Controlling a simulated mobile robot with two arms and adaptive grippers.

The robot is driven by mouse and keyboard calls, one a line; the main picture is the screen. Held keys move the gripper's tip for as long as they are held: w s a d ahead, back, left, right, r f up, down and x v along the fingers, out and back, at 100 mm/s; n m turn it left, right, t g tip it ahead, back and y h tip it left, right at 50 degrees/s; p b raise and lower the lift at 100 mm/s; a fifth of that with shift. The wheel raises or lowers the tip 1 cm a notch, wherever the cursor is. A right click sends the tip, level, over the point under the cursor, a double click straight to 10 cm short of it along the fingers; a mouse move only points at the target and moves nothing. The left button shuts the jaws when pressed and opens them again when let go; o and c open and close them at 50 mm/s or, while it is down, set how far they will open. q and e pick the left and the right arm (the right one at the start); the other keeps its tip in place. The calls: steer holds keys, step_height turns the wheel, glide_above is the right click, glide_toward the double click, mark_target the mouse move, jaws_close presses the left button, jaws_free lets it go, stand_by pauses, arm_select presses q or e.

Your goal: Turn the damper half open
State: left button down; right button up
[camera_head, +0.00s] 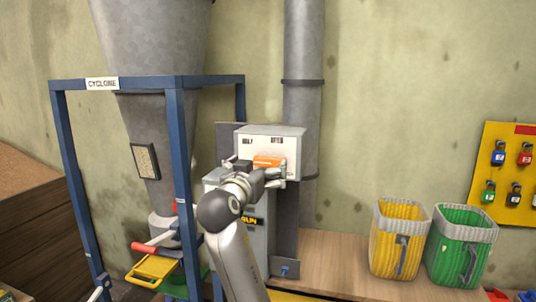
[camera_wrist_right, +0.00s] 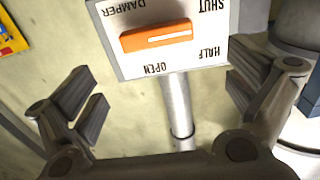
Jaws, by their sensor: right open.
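The damper panel (camera_head: 285,144) is a white box on the grey machine by the wall. It carries an orange handle (camera_head: 268,161), which also shows in the right wrist view (camera_wrist_right: 158,37). There the panel's labels read upside down: DAMPER, SHUT, HALF and OPEN. The handle lies nearly level, its white line at the end between SHUT and HALF. My right gripper (camera_head: 263,170) is in front of the panel. Its fingers (camera_wrist_right: 166,92) are open wide and apart from the handle, with nothing between them. My left gripper is not in view.
A blue frame (camera_head: 178,150) with the cyclone (camera_head: 150,50) stands left of the panel. A grey pipe (camera_head: 303,60) rises behind it. Yellow (camera_head: 385,262) and green (camera_head: 445,262) buckets stand on the right. A yellow lock board (camera_head: 510,165) hangs at the far right.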

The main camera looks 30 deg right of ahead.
mark_target(271, 161)
steer(key=p+x, duration=0.3)
steer(key=x, duration=0.4)
steer(key=shift+w+d+r+p, duration=0.1)
steer(key=shift+d+p, duration=0.2)
steer(key=shift+d, duration=0.1)
steer(key=shift+w+d, duration=0.35)
steer(key=shift+w, duration=0.1)
steer(key=c, duration=1)
steer(key=shift+f+b, duration=0.35)
steer(key=shift+b, duration=0.15)
steer(key=m+b, duration=0.2)
steer(key=b, duration=0.1)
steer(key=m+b, duration=0.2)
steer(key=b, duration=0.2)
steer(key=m+b, duration=0.2)
steer(key=b, duration=0.1)
steer(key=shift+s+d+f+b, duration=0.1)
steer(key=shift+s+f+b, duration=0.05)
steer(key=shift+s+b, duration=0.15)
steer(key=shift+d+m+b, duration=0.1)
steer(key=shift+m+b, duration=1)
steer(key=shift+m, duration=0.3)
